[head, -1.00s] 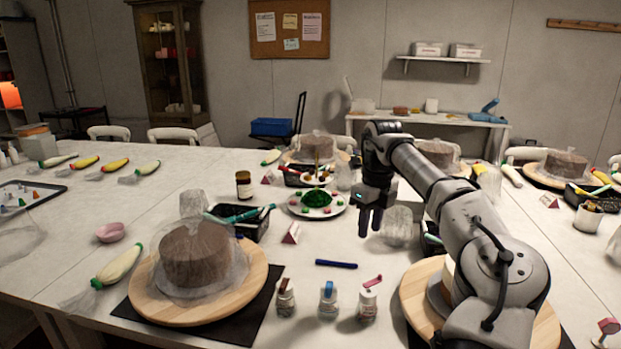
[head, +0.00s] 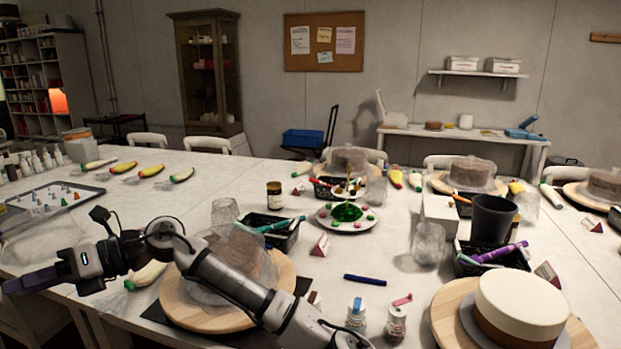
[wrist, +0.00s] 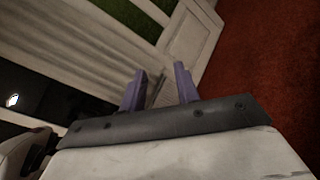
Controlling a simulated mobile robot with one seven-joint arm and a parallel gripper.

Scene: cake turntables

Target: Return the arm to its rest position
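My arm (head: 235,283) stretches across the front left of the table in the head view, in front of a chocolate cake under clear wrap (head: 250,257). My gripper (head: 22,284) is at the left edge of the head view and points left, beside the table's front left. In the wrist view, the two purple fingers of my gripper (wrist: 159,88) stand apart with nothing held between them. The arm hides part of the wrapped cake, its wooden turntable (head: 208,318) and a piping bag (head: 147,274).
A cream-topped cake (head: 521,305) stands on a turntable at front right. A tray (head: 50,197) lies at left. The wrist view shows red floor (wrist: 265,65) and white furniture (wrist: 192,33).

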